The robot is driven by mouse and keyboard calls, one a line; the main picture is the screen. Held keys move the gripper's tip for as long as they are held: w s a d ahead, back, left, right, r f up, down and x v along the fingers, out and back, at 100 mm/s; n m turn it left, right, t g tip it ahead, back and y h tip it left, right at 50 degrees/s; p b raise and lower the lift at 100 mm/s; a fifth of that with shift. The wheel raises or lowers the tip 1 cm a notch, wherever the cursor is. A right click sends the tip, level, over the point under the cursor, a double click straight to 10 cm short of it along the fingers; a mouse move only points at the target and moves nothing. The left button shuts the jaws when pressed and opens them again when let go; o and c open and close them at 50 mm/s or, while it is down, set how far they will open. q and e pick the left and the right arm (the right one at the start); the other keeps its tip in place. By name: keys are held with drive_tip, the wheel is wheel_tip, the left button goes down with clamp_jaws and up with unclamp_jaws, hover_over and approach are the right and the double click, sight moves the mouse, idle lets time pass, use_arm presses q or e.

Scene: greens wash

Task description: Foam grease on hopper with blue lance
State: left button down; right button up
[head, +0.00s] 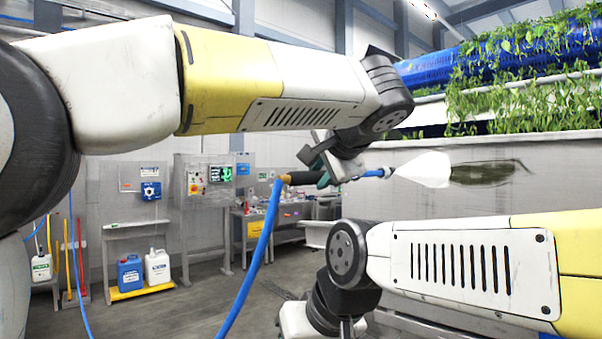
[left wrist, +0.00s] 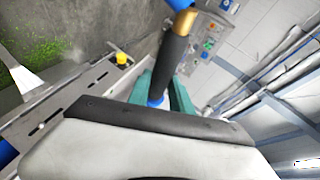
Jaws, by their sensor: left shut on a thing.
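My left gripper (head: 325,172) is shut on the blue lance, around its black grip (head: 303,178); the grip and my green fingers also show in the left wrist view (left wrist: 172,66). A blue hose (head: 262,240) hangs from the lance's brass end. The lance's blue nozzle (head: 374,172) points right, toward the hopper's grey wall (head: 570,165). A white foam cone (head: 425,169) spreads from the nozzle toward a dark grease patch (head: 490,173) on that wall. The cone hides the patch's left end. My right gripper (head: 305,322) is low in the head view, partly cut off; its fingers are unclear.
Green plants (head: 525,100) hang over a blue roll (head: 430,68) above the hopper. Blue and white jugs (head: 130,274) stand on a yellow shelf at left. A control panel (head: 200,182) and a cluttered bench (head: 285,212) stand behind. Grey floor (head: 185,312) is open at lower left.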

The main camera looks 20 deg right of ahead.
use_arm(q)
drive_tip(key=shift+f, duration=0.15)
drive_tip(key=s+d, duration=0.5)
drive_tip(key=s, duration=0.7)
drive_tip(key=s+d, duration=0.5)
drive_tip(key=s, duration=0.8)
drive_tip(key=shift+s+d+f, duration=0.2)
drive_tip(key=shift+s+d, duration=0.05)
idle(3.3)
idle(0.5)
drive_tip(key=c, duration=1.8)
unclamp_jaws()
drive_tip(key=c, duration=0.3)
